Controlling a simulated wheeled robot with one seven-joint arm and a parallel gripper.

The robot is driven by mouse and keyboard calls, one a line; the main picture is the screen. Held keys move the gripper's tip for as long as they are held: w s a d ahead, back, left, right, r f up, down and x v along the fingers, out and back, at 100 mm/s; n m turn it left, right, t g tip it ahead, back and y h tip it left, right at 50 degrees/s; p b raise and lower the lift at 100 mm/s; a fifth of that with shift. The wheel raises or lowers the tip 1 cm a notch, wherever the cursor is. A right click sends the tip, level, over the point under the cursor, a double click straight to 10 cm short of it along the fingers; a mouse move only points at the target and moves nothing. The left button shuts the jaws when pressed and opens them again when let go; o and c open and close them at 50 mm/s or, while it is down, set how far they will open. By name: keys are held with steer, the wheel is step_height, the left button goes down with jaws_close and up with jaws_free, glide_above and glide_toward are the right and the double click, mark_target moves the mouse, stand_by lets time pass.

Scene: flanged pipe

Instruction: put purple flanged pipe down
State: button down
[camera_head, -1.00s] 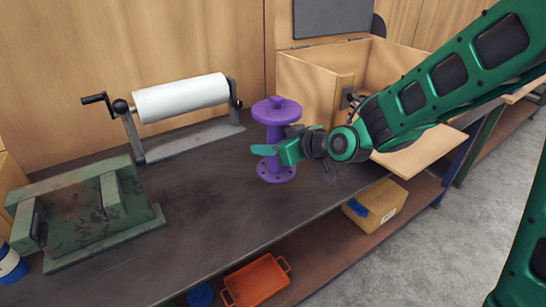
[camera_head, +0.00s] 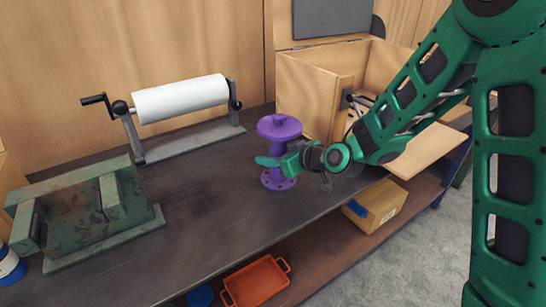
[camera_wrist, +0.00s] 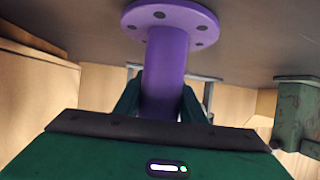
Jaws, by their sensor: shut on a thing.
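The purple flanged pipe (camera_head: 280,127) stands upright at the middle of the dark workbench, with a flange at its top and a drilled flange at its bottom. My gripper (camera_head: 272,160) reaches in from the right and is shut on the pipe's narrow body between the flanges. In the wrist view, the pipe (camera_wrist: 165,70) runs between my two fingers (camera_wrist: 160,98), and its drilled flange is against or close to the bench surface. I cannot tell whether the bottom flange touches the bench.
A white roll on a crank stand (camera_head: 180,98) stands at the back left. A green metal fixture (camera_head: 85,215) is at the front left. An open wooden box (camera_head: 305,88) stands behind the pipe to the right. Bare bench (camera_head: 200,190) lies left of the pipe. An orange tray (camera_head: 256,282) is on the lower shelf.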

steer(key=c, duration=1.2)
jaws_free()
steer(key=shift+f, duration=0.1)
steer(key=shift+o, duration=0.2)
steer(key=v, duration=1.2)
